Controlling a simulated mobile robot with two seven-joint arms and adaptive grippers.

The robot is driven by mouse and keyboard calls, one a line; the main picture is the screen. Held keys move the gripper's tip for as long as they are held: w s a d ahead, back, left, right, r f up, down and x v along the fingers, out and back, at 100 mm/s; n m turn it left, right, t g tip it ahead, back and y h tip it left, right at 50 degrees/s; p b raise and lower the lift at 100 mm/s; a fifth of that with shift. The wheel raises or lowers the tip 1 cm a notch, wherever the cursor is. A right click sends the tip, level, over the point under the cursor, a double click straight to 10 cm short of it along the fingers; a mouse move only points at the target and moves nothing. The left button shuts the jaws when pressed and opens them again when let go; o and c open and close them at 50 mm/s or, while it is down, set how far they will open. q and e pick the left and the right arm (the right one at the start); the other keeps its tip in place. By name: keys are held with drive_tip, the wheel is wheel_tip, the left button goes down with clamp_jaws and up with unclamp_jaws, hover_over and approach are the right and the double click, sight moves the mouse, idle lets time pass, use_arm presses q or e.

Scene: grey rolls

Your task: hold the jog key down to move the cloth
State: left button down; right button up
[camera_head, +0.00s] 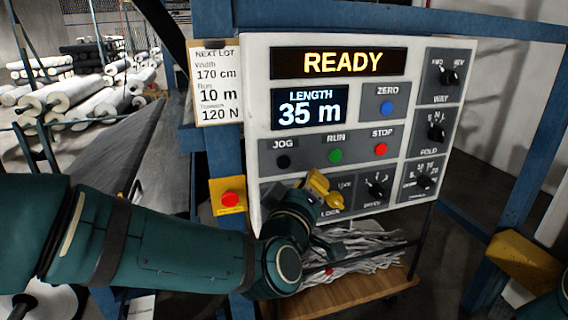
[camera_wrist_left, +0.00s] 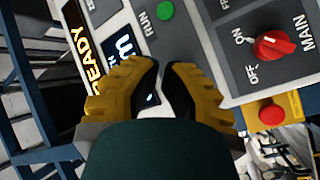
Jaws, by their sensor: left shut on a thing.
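The black JOG key (camera_head: 283,161) is on the white control panel (camera_head: 258,100), left of the green RUN button (camera_head: 335,155). My left gripper (camera_head: 318,184) is in front of the panel, below and right of the key. In the left wrist view its yellow fingers (camera_wrist_left: 163,75) are nearly together. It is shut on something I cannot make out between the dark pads. The JOG key does not show in the wrist view. Grey cloth (camera_head: 105,155) slopes down at the left behind my arm. The panel reads READY and LENGTH 35 m.
A red stop button (camera_head: 231,198) in a yellow box is left of the panel. A red MAIN switch (camera_wrist_left: 274,45) shows in the wrist view. The red STOP button (camera_head: 380,150) is right of RUN. Blue frame posts (camera_head: 221,100) flank the panel. White scraps (camera_head: 355,250) lie below.

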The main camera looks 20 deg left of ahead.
sight(299, 155)
use_arm(q)
drive_tip(key=shift+w+a+b, duration=0.25)
drive_tip(key=shift+w+a, duration=0.45)
drive_tip(key=shift+w, duration=0.35)
drive_tip(key=shift+w+a+b, duration=0.25)
drive_tip(key=shift+w+a, duration=0.5)
drive_tip(key=shift+w, duration=0.35)
drive_tip(key=shift+w+a+b, duration=0.25)
drive_tip(key=shift+w+a, duration=0.45)
drive_tip(key=shift+w, duration=0.35)
drive_tip(key=shift+a, duration=0.1)
drive_tip(key=shift+w+a+f+b, duration=0.1)
drive_tip(key=shift+w+b, duration=0.2)
drive_tip(key=shift+b, duration=0.15)
drive_tip(key=shift+w+a+b, duration=0.3)
drive_tip(key=shift+w, duration=0.1)
idle(3.8)
